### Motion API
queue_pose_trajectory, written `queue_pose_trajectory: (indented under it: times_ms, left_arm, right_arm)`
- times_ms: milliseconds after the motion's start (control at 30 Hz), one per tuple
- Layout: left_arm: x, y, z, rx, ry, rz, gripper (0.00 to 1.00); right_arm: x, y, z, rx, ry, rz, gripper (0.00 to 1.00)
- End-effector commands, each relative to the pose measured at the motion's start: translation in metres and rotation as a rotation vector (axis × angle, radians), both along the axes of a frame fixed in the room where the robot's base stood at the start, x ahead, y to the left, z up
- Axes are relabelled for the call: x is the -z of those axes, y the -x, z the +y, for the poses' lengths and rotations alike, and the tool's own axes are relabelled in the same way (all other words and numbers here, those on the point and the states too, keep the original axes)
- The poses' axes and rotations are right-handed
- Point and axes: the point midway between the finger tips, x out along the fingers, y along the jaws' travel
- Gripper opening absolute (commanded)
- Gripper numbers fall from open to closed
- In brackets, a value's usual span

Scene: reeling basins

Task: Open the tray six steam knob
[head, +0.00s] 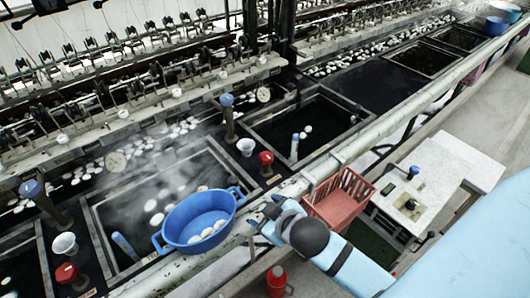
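A red knob (266,158) stands on the ledge between two water-filled trays, with a small label beside it. Another red knob (66,273) stands at the lower left. Blue-topped posts (226,100) and (30,188) rise behind them. No tray number is readable, so I cannot tell which knob is tray six's or whether it is open. My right gripper (262,214) is over the front rail, beside the right end of a blue basin (197,217). Its fingers are too small and dark to show whether they are open or touching the basin. My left gripper is not in view.
The basin holds several white cocoons and sits over the front of the steaming tray (95,225). White cups (245,147) and (64,244) stand near the knobs. A red crate (340,200) and white box (418,195) are right of the rail (330,160). A red flask (277,281) is below.

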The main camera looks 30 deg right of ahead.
Motion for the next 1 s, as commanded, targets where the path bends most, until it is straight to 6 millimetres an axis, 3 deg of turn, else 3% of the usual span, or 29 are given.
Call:
queue_pose_trajectory:
  times_ms: [33, 167, 300, 400, 500, 633, 767, 867, 1000]
  left_arm:
    - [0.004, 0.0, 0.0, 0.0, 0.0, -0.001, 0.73]
    - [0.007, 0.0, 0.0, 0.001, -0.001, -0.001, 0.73]
    - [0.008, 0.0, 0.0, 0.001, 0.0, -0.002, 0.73]
    - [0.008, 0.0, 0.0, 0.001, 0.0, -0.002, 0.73]
    - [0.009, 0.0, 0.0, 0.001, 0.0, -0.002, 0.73]
    - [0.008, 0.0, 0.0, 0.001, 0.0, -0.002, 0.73]
    - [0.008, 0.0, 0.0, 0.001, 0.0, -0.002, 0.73]
    - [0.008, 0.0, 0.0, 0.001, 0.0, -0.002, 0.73]
    - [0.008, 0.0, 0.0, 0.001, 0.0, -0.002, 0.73]
  right_arm:
    - [-0.019, -0.02, 0.0, -0.019, 0.045, -0.094, 0.73]
    - [-0.074, -0.066, 0.011, -0.096, 0.166, -0.37, 0.73]
    - [-0.14, -0.104, 0.043, -0.272, 0.322, -0.732, 0.73]
    - [-0.177, -0.118, 0.076, -0.461, 0.449, -0.986, 0.73]
    - [-0.196, -0.12, 0.109, -0.686, 0.583, -1.192, 0.73]
    - [-0.195, -0.117, 0.14, -1.028, 0.766, -1.377, 0.73]
    - [-0.167, -0.118, 0.148, -1.419, 0.963, -1.44, 0.73]
    - [-0.138, -0.126, 0.132, -1.739, 1.116, -1.384, 0.73]
    - [-0.101, -0.148, 0.075, -2.179, 1.31, -1.124, 0.73]
